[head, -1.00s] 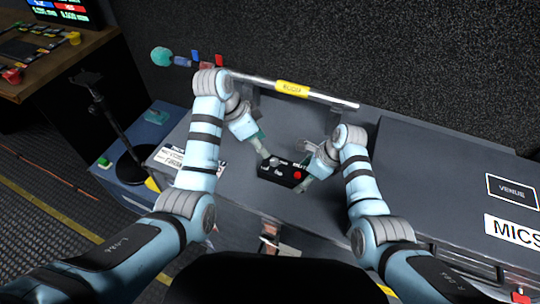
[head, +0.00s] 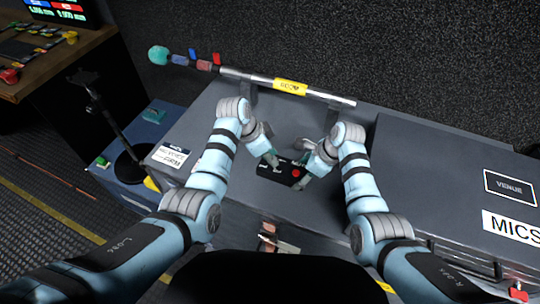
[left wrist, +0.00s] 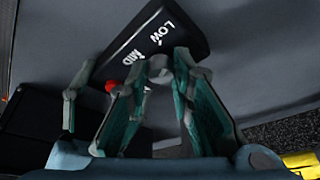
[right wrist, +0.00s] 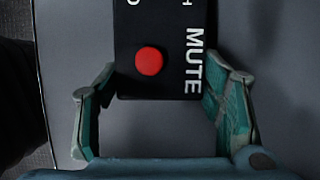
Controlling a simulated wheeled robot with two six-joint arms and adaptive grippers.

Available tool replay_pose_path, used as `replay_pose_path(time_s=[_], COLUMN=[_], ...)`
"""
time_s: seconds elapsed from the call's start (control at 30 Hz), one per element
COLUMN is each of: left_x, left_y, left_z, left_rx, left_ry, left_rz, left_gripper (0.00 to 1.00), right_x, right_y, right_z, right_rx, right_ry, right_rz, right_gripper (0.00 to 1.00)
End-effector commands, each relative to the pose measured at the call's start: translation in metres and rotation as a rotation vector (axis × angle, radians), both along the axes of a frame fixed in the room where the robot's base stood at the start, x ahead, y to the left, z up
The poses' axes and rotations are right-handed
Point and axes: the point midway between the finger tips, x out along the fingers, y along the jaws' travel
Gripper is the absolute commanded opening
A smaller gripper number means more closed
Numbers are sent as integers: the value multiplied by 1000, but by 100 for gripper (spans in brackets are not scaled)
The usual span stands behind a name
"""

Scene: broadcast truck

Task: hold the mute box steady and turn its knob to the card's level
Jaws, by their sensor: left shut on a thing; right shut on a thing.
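The black mute box (head: 278,174) lies on the grey case top. It has a red button, and it also shows in the right wrist view (right wrist: 175,20) with MUTE lettering. In the left wrist view LOW and MID are printed beside the small grey knob (left wrist: 160,68). My left gripper (head: 271,159) reaches down over the box, shut on the knob between its fingertips. My right gripper (head: 302,172) is shut on the box's button end, one finger on each side. The knob's pointer direction is too small to tell. I cannot make out a level card.
A microphone boom pole (head: 325,97) with a yellow tag lies behind my grippers. A white label (head: 170,155) is on the case's left part. A black stand (head: 108,115) is on the left. A case marked VENUE and MICS (head: 440,170) stands on the right.

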Motion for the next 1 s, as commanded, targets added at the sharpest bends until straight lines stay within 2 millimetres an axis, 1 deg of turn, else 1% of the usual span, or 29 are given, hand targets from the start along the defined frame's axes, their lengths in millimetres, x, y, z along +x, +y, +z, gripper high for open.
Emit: replay_pose_path(time_s=[0.07,0.23,0.3,0.53,0.57,0.6,0.67,0.7,1.0], left_x=[0,-2,-2,-2,-2,-2,-2,-2,-2], left_y=[0,-2,-2,-2,-2,-2,-2,-2,-1], left_z=[0,0,0,0,0,0,0,0,2], left_rx=[0,-1,-1,0,0,0,0,0,0], left_ry=[0,0,0,0,0,0,0,0,-1], left_rz=[13,217,271,282,282,280,280,280,280], left_gripper=[0,0,0,0,24,30,40,41,41], right_x=[0,0,0,0,0,0,0,0,0], right_y=[0,0,0,0,0,0,0,0,0], right_z=[0,0,0,0,0,0,0,0,0], right_rx=[0,0,0,0,0,0,0,0,0], right_ry=[0,1,1,0,0,0,0,0,0], right_rz=[0,0,0,0,0,0,0,0,0], right_gripper=[25,25,25,25,25,25,25,25,25])
